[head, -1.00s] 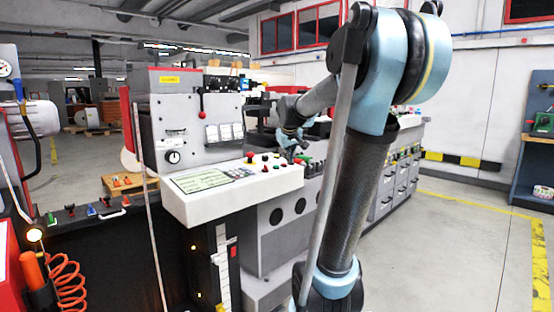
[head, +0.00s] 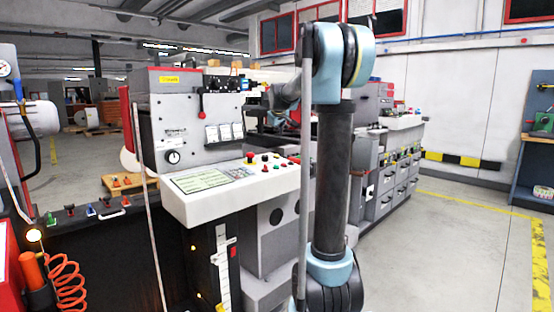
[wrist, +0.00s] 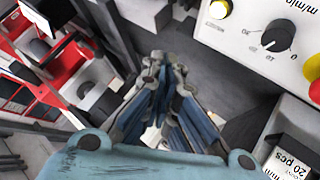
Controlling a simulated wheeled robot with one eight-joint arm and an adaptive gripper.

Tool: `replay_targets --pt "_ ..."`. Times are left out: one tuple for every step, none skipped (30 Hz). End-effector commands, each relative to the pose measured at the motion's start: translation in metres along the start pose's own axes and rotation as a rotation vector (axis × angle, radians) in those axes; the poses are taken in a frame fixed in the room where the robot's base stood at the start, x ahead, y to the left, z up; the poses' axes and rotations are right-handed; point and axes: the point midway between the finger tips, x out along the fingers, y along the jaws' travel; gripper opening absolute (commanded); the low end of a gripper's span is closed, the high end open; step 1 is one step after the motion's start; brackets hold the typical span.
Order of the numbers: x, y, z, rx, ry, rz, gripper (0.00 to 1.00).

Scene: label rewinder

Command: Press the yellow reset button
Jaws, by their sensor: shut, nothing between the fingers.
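My gripper (wrist: 165,67) is shut and empty, left of the panel and apart from the yellow buttons.
In the head view, a grey machine cabinet (head: 172,112) rises behind the console. Open floor (head: 440,250) lies to the right.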

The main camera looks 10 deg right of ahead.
Motion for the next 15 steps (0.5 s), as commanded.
replay_targets --pt "0.000 0.000 0.000 0.000 0.000 0.000 0.00" --pt "0.001 -0.001 0.000 0.000 0.000 0.000 0.00" --pt "0.001 -0.001 0.001 0.000 0.000 0.000 0.00" --pt "0.002 -0.002 0.002 0.000 0.000 0.000 0.00" --pt "0.003 -0.003 0.002 0.000 0.000 0.000 0.00" --pt "0.005 -0.004 0.004 0.000 0.000 -0.001 0.00" --pt "0.007 -0.005 0.005 0.000 0.000 -0.001 0.00" --pt "0.009 -0.007 0.006 0.000 0.000 -0.001 0.00" --pt "0.011 -0.009 0.008 0.000 0.000 -0.001 0.00" --pt "0.014 -0.011 0.010 0.001 0.000 -0.001 0.00" --pt "0.016 -0.012 0.012 0.001 0.000 -0.001 0.00" --pt "0.020 -0.015 0.014 0.001 0.000 -0.001 0.00" --pt "0.022 -0.017 0.016 0.001 0.000 -0.001 0.00" --pt "0.025 -0.019 0.018 0.001 0.000 -0.001 0.00" --pt "0.028 -0.021 0.020 0.001 0.000 -0.001 0.00"
